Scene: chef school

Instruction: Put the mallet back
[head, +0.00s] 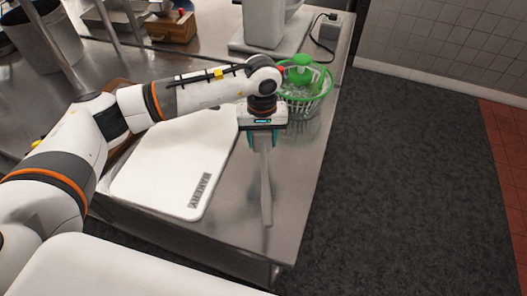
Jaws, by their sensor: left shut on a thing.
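My left gripper (262,138) hangs over the right part of the steel table, pointing down, and is shut on the mallet. The mallet (265,185) shows as a long grey shape reaching from between the fingers toward the table's near edge. Its upper end is hidden by the gripper, and I cannot tell whether its lower end touches the table. My right gripper is not in view.
A white cutting board (172,165) lies left of the mallet. A green basket (306,103) stands just behind the gripper near the table's right edge. A wooden box (172,29) and a white appliance (265,25) stand further back. Bare steel (295,160) lies right of the mallet.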

